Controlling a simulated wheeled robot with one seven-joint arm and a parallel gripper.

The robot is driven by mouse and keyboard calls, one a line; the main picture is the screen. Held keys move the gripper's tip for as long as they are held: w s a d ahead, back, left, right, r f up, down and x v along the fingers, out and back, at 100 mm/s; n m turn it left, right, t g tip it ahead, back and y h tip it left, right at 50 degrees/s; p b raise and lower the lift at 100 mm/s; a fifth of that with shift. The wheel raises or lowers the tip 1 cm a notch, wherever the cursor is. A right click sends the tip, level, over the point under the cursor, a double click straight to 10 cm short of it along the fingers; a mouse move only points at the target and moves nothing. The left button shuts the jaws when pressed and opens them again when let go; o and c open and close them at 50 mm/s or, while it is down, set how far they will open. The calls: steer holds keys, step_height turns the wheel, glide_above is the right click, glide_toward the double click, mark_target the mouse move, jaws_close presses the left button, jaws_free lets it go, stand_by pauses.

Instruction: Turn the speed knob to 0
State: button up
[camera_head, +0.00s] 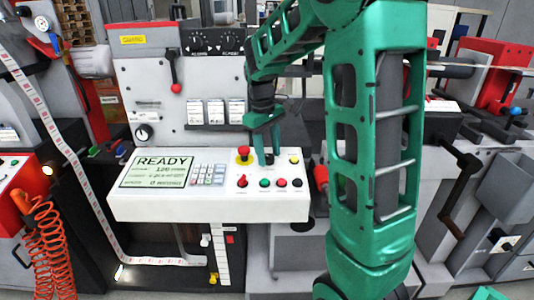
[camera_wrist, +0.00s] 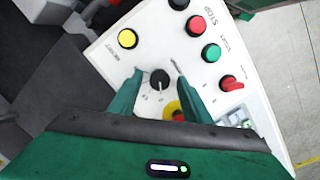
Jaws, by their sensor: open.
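The speed knob (camera_wrist: 159,79) is a small round black knob with a light pointer mark on the white control panel (camera_wrist: 110,58). In the wrist view it sits between the two green fingers of my gripper (camera_wrist: 157,72). The fingers are open, one on each side of the knob, with a gap visible; I cannot tell whether either one touches it. The scale marks beside the knob are too small to read. In the head view my gripper (camera_head: 266,152) points down at the panel's upper right part, and its fingers largely hide the knob.
A red emergency button (camera_head: 244,153) on a yellow base stands close beside the gripper. A yellow button (camera_wrist: 127,38), a red button (camera_wrist: 196,25), a green button (camera_wrist: 211,52) and a red switch (camera_wrist: 231,83) surround the knob. A READY screen (camera_head: 158,171) and a keypad (camera_head: 208,174) lie left.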

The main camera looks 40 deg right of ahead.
step_height(320, 180, up, 11)
steer(key=a, duration=0.1)
steer(key=shift+w+f, duration=0.2)
steer(key=shift+a, duration=0.1)
stand_by(0.5)
steer(key=s+f+m, duration=0.3)
steer(key=s, duration=0.6)
steer(key=s+f+m+y, duration=0.1)
steer(key=s+f, duration=0.3)
steer(key=s, duration=0.6)
steer(key=s+a+f+m, duration=0.1)
steer(key=s+f+m, duration=0.3)
steer(key=s, duration=0.6)
steer(key=shift+s+m+y, duration=0.15)
steer(key=shift+m+y, duration=0.15)
steer(key=shift+a+f, duration=0.1)
steer(key=shift+w+f, duration=0.25)
steer(key=shift+w, duration=0.35)
